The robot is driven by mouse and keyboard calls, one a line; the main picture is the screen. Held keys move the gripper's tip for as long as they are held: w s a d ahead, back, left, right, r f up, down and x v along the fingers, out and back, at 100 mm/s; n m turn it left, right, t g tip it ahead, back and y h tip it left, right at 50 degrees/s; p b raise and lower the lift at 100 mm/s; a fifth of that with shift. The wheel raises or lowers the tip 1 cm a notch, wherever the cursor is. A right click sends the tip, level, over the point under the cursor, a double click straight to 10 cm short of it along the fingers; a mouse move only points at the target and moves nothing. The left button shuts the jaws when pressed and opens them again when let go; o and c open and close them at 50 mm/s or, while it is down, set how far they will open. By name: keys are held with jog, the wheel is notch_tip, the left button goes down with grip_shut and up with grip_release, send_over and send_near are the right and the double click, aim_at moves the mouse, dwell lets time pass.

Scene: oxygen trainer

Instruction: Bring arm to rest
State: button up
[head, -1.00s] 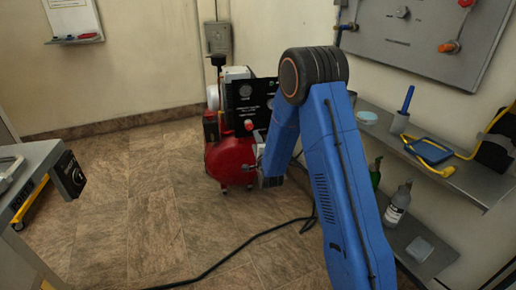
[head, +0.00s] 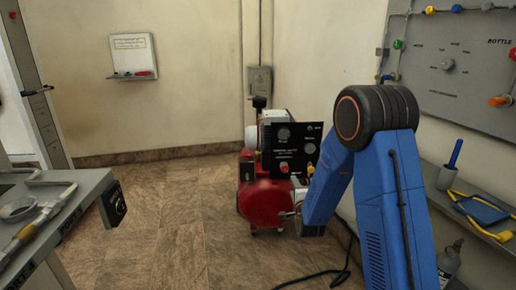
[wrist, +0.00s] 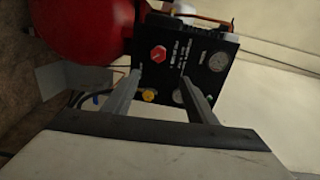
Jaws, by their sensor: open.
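My blue arm is bent over at a black elbow joint in the right half of the head view, and its forearm slopes down to the left. My gripper (wrist: 161,74) shows in the wrist view with its two grey fingers apart and nothing held between them. The fingers point toward the black control panel (wrist: 185,62) of the red compressor. In the head view the compressor (head: 263,203) stands on the floor just left of my forearm, and the arm's end is close beside it. I cannot tell whether they touch.
A grey bench (head: 62,222) with metal tools stands at the left. A shelf (head: 436,180) with a blue-and-yellow item is at the right, below a wall panel (head: 455,75). A black cable (head: 338,268) lies on the floor. The tiled floor (head: 165,225) in the middle is clear.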

jog(key=s+d+r+n+g, duration=0.1)
jog(key=s+r+n+g, duration=0.25)
jog(key=s+r, duration=0.4)
jog(key=s+d+r+n+g, duration=0.2)
jog(key=s+r+n, duration=0.3)
jog(key=s, duration=0.5)
jog(key=s+d+r+n+g, duration=0.1)
jog(key=s+n+g, duration=0.2)
jog(key=s, duration=1.5)
jog(key=s+d+n+g, duration=0.2)
jog(key=s+n+g, duration=0.2)
jog(key=s, duration=1.4)
jog(key=shift+d+r+n, duration=0.25)
jog(key=shift+r+n, duration=0.1)
jog(key=shift+n, duration=0.7)
jog(key=shift+w, duration=0.15)
jog(key=shift+c, duration=0.6)
